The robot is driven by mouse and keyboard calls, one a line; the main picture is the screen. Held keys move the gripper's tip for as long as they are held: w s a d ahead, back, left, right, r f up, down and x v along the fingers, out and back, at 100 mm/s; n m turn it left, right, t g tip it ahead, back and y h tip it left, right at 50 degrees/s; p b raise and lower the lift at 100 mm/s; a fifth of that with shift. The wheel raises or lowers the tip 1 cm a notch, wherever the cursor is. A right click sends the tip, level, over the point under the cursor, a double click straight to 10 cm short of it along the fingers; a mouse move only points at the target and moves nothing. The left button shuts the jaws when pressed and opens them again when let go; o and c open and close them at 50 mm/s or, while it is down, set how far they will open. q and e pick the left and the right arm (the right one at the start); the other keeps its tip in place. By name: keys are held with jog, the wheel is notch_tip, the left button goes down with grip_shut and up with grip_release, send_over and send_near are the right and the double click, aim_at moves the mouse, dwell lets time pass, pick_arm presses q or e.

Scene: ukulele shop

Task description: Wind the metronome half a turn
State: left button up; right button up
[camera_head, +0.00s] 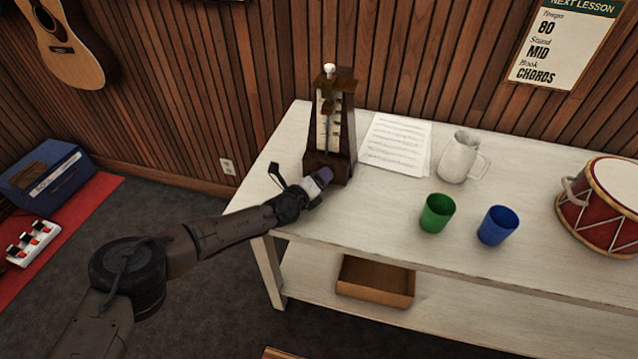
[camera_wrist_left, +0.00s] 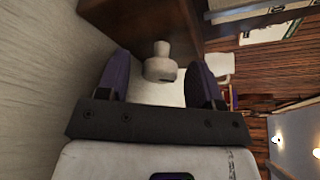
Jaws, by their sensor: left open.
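The dark brown wooden metronome (camera_head: 322,163) stands upright at the left part of the white table, with a pale scale on its front and a white knob on top. In the left wrist view, a pale winding key (camera_wrist_left: 160,68) sticks out from the brown metronome body (camera_wrist_left: 150,18). The two purple fingers of my left gripper (camera_wrist_left: 160,60) are open, one on either side of the key, with visible gaps. My right gripper is not in view.
Sheet music (camera_head: 396,145) lies right of the metronome. A white jug (camera_head: 459,158), a green cup (camera_head: 437,214), a blue cup (camera_head: 497,226) and a red drum (camera_head: 600,215) stand farther right. A cardboard box (camera_head: 375,290) sits on the lower shelf.

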pick_arm(q)
jog(key=shift+w, duration=0.15)
jog(key=shift+c, duration=0.3)
jog(key=c, duration=0.8)
jog(key=shift+r+p, duration=0.15)
jog(key=shift+p, duration=0.3)
jog(key=shift+c, duration=0.2)
jog(key=m+y+p, duration=0.1)
jog(key=p, duration=0.4)
jog(key=m+y+p, duration=0.1)
jog(key=m+p, duration=0.1)
jog(key=p, duration=0.3)
jog(key=shift+d+r+m, duration=0.15)
jog(key=shift+m, duration=0.15)
jog(key=shift+m+y+p, duration=0.5)
jog(key=shift+m+p, duration=0.1)
jog(key=shift+p, duration=0.3)
jog(key=shift+f, duration=0.25)
